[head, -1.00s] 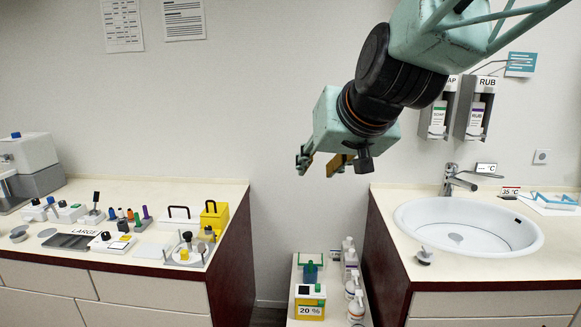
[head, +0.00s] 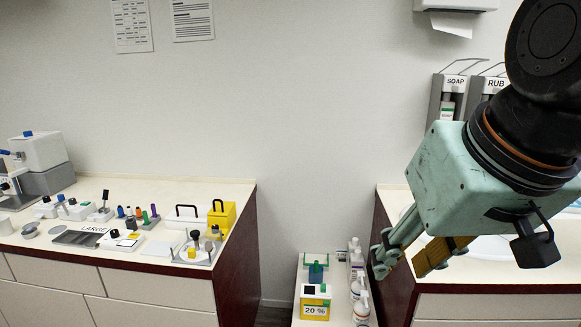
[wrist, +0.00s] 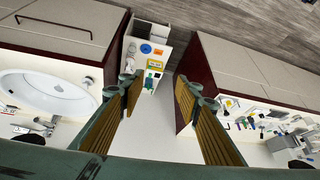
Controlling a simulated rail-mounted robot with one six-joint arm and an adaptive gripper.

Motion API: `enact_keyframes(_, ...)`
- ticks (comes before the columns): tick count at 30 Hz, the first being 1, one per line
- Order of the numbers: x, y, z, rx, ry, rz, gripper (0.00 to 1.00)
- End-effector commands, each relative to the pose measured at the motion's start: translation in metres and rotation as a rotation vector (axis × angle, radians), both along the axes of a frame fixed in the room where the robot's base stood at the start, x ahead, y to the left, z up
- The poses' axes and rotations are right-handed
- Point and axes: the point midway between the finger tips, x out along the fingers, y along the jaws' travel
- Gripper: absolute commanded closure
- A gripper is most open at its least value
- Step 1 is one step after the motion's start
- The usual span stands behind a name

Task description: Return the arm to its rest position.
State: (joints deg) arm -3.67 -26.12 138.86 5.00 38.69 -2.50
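My gripper (head: 402,262) is in the right half of the head view, on the end of my green arm, pointing down and to the left. It is in the air in front of the sink counter and hides most of the sink. In the wrist view my gripper (wrist: 157,98) shows its two yellow-padded fingers wide apart with nothing held between them. The low white cart between the counters shows beyond the gap.
The left counter (head: 70,190) holds several small tools and a yellow box (head: 222,215). The low cart (head: 297,318) carries bottles and a box marked 20 % (head: 315,303). Soap and rub dispensers (head: 447,100) hang on the wall. A sink (wrist: 45,88) is in the right counter (head: 395,200).

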Motion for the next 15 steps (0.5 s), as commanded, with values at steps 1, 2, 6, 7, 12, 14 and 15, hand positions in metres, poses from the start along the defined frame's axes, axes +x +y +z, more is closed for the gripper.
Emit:
enact_keyframes(1, -0.014, -0.005, -0.003, -0.006, 0.014, -0.008, 0.69)
enact_keyframes(2, -0.023, -0.008, -0.005, -0.011, 0.026, -0.011, 0.69)
enact_keyframes(6, -0.061, -0.022, -0.014, -0.031, 0.073, -0.030, 0.69)
enact_keyframes(7, -0.068, -0.024, -0.017, -0.036, 0.084, -0.034, 0.69)
enact_keyframes(12, -0.103, -0.035, -0.026, -0.055, 0.129, -0.052, 0.69)
enact_keyframes(14, -0.110, -0.038, -0.028, -0.060, 0.138, -0.057, 0.69)
enact_keyframes(15, -0.115, -0.040, -0.029, -0.062, 0.145, -0.059, 0.69)
